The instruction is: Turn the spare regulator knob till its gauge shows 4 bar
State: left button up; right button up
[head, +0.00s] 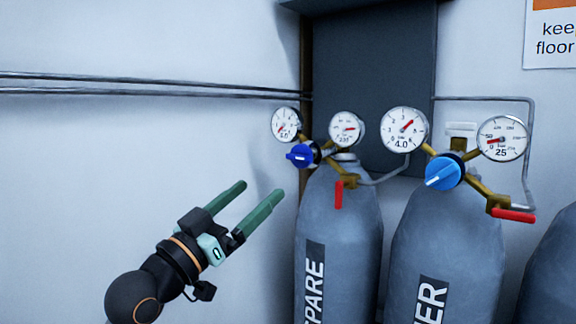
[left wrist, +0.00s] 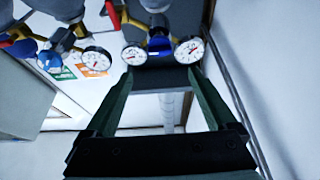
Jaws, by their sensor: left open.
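The spare regulator knob (head: 301,156) is dark blue and sits on the cylinder marked SPARE (head: 339,226). A second gauge (head: 346,128) stands right of the knob. My left gripper (head: 260,190) is open and empty, below and left of the knob, apart from it in the picture. In the left wrist view the knob (left wrist: 158,44) shows beyond and between the open fingertips (left wrist: 160,73). My right gripper is out of view.
A second cylinder (head: 445,245) stands right, with a light blue knob (head: 445,172), a gauge marked 4.0 (head: 404,129) and another marked 25 (head: 502,138). Red valve levers (head: 339,194) hang nearby. Thin pipes (head: 150,86) run along the wall.

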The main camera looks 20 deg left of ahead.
aim_at(295, 159)
pick_arm(q)
jog(key=p+x, duration=0.2)
jog(key=x, duration=0.9)
jog(key=shift+f, duration=0.1)
jog(key=c, duration=1.4)
